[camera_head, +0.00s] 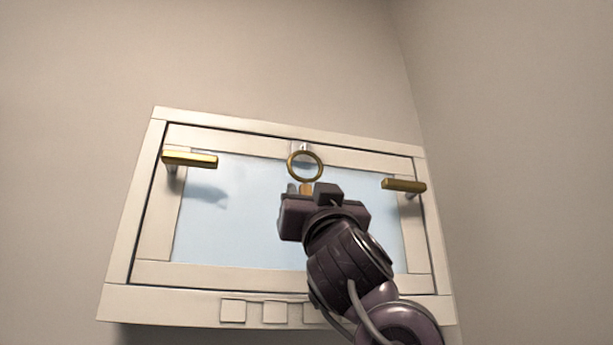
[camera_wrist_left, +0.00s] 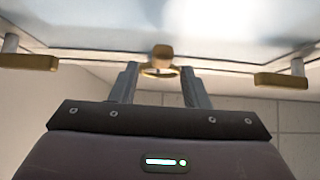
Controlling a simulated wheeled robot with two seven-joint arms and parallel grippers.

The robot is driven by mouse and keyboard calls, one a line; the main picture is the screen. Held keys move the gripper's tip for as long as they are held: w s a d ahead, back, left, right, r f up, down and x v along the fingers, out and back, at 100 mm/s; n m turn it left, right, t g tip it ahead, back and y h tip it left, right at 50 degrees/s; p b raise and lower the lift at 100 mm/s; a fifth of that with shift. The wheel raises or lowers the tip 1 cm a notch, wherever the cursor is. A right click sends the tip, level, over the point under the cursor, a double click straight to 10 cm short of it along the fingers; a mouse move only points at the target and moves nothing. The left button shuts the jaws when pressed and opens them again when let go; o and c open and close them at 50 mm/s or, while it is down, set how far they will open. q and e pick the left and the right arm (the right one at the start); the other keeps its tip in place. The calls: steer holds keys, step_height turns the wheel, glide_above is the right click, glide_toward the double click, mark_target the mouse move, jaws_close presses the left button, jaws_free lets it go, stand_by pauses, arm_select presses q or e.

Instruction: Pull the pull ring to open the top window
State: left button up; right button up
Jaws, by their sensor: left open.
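The top window (camera_head: 240,215) is a pale-framed pane high on the wall, and its sash looks flush in the frame. A brass pull ring (camera_head: 289,166) hangs from a small white mount at the middle of the top rail. A short orange-brown tab shows just below the ring. My left gripper (camera_head: 304,190) is open just below the ring, in front of the glass. In the left wrist view the ring (camera_wrist_left: 160,73) lies between the two spread fingers (camera_wrist_left: 160,82), with space on both sides. My right gripper is in neither view.
A brass handle (camera_head: 190,159) sticks out at the window's upper left and another brass handle (camera_head: 404,186) at its upper right. Square panels (camera_head: 277,312) line the lower frame. A side wall (camera_head: 510,170) stands to the right.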

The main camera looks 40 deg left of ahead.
arm_select(q)
steer(key=x, duration=0.1)
steer(key=p+x, duration=0.1)
steer(key=x, duration=0.1)
steer(key=shift+a+f, duration=0.2)
steer(key=shift+w+a+r+p, duration=0.1)
steer(key=shift+w+a+p, duration=0.25)
steer(key=shift+w+a, duration=0.15)
steer(key=shift+s+d, duration=0.1)
steer(key=shift+d, duration=0.15)
steer(key=shift+s, duration=0.1)
steer(key=shift+c, duration=1)
jaws_close()
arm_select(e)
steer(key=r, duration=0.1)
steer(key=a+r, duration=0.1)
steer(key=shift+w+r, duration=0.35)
